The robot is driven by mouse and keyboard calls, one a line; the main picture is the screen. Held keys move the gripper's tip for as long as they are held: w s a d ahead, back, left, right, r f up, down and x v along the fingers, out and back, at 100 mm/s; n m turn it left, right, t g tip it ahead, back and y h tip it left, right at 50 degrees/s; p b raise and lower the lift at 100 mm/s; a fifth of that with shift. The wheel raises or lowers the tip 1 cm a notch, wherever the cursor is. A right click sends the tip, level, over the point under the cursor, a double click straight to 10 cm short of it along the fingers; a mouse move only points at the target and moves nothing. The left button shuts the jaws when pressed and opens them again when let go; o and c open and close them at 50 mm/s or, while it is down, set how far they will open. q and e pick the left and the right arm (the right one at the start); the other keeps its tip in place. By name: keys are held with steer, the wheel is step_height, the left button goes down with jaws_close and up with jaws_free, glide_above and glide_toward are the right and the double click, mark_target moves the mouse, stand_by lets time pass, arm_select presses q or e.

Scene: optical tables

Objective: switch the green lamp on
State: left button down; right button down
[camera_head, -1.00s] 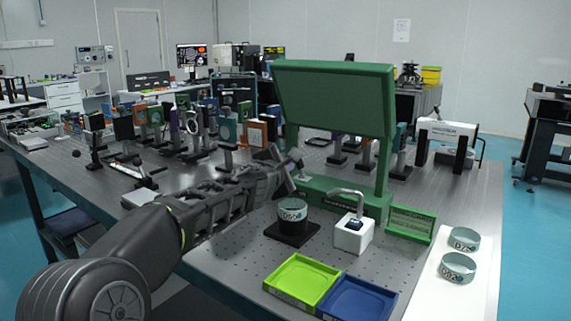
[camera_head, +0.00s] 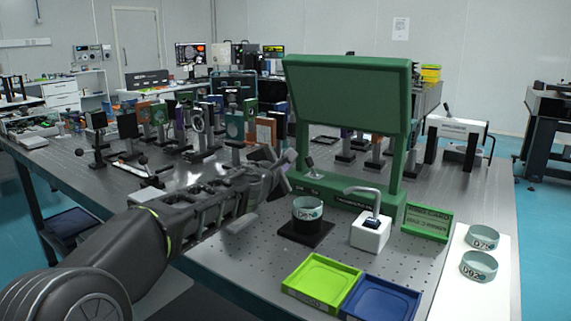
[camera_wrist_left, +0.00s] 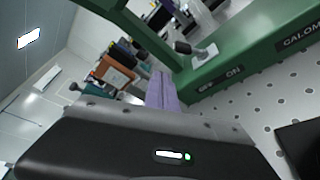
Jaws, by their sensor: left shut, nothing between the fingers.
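The green lamp (camera_head: 345,95) is a tall green frame with a broad tilted panel, standing on a green base on the table. Its panel looks dark. A small toggle switch (camera_head: 312,168) sits on the left end of the base; it also shows in the left wrist view (camera_wrist_left: 190,49), with OFF and ON lettering on the base's face. Its dark-tipped lever leans left, toward the OFF side. My left gripper (camera_head: 283,162) is shut and empty, just left of the switch and apart from it. Its fingers (camera_wrist_left: 160,92) show in the wrist view. My right gripper is out of view.
In front of the base stand a labelled ring (camera_head: 307,208) on a black block and a white block (camera_head: 370,232) with a bent metal tube. Green (camera_head: 322,282) and blue (camera_head: 382,299) trays lie nearer. Many mounted optics (camera_head: 195,125) crowd the table behind my left arm.

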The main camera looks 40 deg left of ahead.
arm_select(q)
steer(key=v, duration=0.7)
steer(key=shift+s+d+f, duration=0.1)
steer(key=shift+d+f, duration=0.15)
steer(key=shift+f, duration=0.05)
